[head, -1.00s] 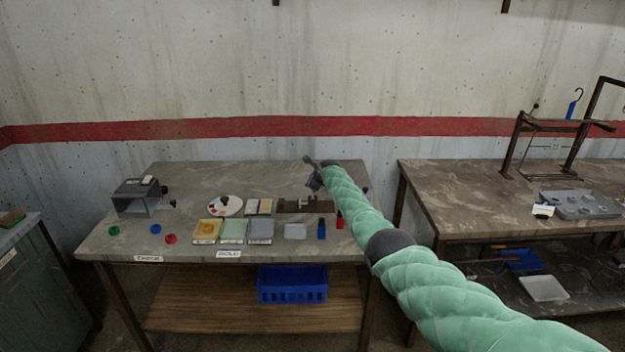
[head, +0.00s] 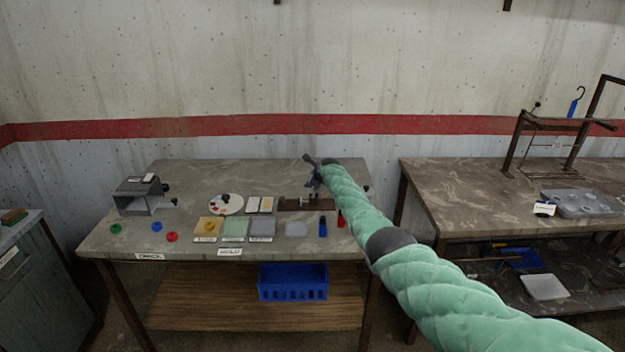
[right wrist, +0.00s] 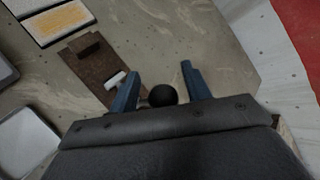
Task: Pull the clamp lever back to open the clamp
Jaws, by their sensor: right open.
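The clamp shows in the head view as a brown base (head: 292,203) near the back right of the left table, with small parts on top under my gripper. In the right wrist view its brown plate (right wrist: 88,62) and a small white piece (right wrist: 115,80) lie left of my fingers. A black ball knob (right wrist: 162,95), apparently the lever's end, sits between the fingers near the palm. My right gripper (right wrist: 160,70) is open around the knob, with gaps on both sides; it also shows in the head view (head: 312,172). The lever's shaft is mostly hidden. My left gripper is not in view.
Coloured trays and a blue piece (head: 322,227) lie in front. The table behind the clamp is clear.

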